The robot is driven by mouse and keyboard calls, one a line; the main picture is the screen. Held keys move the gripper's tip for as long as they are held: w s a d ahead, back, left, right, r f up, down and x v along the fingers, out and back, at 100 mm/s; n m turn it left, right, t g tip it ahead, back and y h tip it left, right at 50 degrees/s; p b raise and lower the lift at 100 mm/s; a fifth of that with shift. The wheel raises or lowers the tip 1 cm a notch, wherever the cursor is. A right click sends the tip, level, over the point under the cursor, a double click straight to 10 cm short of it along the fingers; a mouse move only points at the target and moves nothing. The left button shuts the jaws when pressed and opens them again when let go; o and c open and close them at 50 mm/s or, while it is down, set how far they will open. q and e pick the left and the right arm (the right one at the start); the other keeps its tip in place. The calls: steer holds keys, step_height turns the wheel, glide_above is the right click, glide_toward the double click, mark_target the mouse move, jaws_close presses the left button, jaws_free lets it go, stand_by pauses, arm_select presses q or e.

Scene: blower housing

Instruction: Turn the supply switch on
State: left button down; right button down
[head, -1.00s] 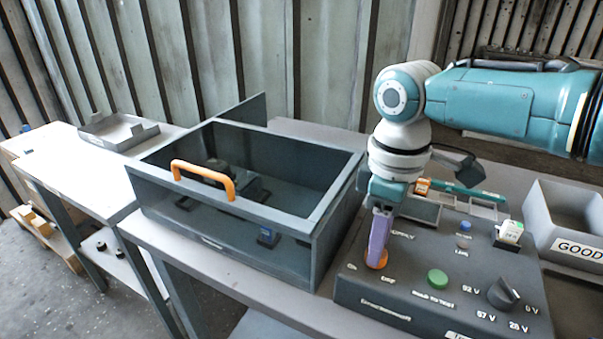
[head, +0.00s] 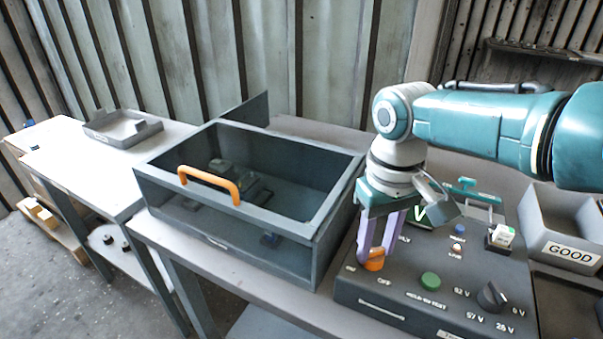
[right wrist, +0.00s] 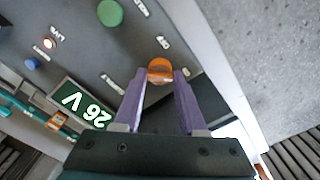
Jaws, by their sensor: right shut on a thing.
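The supply switch is an orange knob (head: 374,262) at the near left of the dark control panel (head: 400,300), with ON and OFF labels beside it. My right gripper (head: 376,250) points down and its purple fingers are shut on the knob. In the right wrist view the orange knob (right wrist: 159,66) sits between the two fingertips (right wrist: 160,78). A lit display (right wrist: 80,104) on the panel reads 26 V; in the head view my gripper partly hides it. My left gripper is not in view.
A green button (head: 430,281), a dark voltage selector (head: 491,296) and small lamps share the panel. Left of it stands a grey open-topped box (head: 240,228) with an orange handle (head: 208,184). A bin marked GOOD (head: 568,252) stands at the right.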

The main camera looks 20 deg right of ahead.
mark_target(375, 250)
steer(key=shift+m, duration=0.3)
steer(key=shift+c, duration=2.3)
jaws_free()
step_height(375, 250, up, 10)
steer(key=p, duration=0.4)
